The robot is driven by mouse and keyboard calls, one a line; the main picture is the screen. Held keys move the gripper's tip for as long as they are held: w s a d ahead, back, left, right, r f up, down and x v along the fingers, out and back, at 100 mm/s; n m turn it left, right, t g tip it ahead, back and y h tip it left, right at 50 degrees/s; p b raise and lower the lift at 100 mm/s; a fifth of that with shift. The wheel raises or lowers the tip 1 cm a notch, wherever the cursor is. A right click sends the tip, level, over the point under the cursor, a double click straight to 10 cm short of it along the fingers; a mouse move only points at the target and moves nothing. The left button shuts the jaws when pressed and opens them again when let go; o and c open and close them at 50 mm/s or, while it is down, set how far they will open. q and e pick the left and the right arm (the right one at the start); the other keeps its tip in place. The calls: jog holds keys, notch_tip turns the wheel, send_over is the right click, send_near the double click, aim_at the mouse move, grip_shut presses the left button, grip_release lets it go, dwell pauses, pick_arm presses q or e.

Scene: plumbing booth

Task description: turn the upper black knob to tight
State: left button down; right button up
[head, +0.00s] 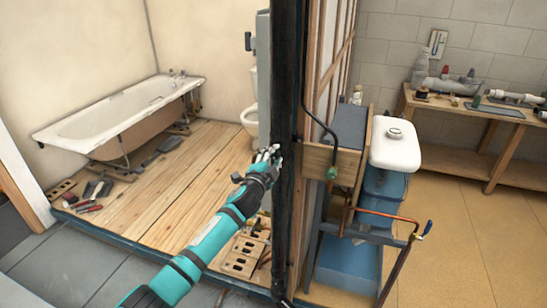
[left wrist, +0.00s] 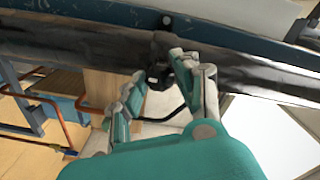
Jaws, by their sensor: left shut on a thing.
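My left gripper (head: 270,154) reaches in from the left to the tall black post (head: 290,90), about midway up the part in view. In the left wrist view its two fingers (left wrist: 158,70) are shut on a black knob (left wrist: 157,77) that stands out from the dark post. The fingertips and the post hide part of this knob, and its turn position cannot be read. In the head view my gripper hides the knob. My right gripper is not in view.
A black fitting (head: 249,41) sits higher on the grey panel's edge. Right of the post are a wooden frame, a white cistern (head: 396,146) and a copper pipe (head: 385,214). A bathtub (head: 115,112) stands at the left. Hollow bricks (head: 240,262) lie below my arm.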

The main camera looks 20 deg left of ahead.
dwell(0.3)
pick_arm(q)
jog(key=c, duration=1)
grip_release()
jog(key=s, duration=1.2)
jog(key=shift+a+r, duration=0.1)
jog(key=shift+a, duration=0.1)
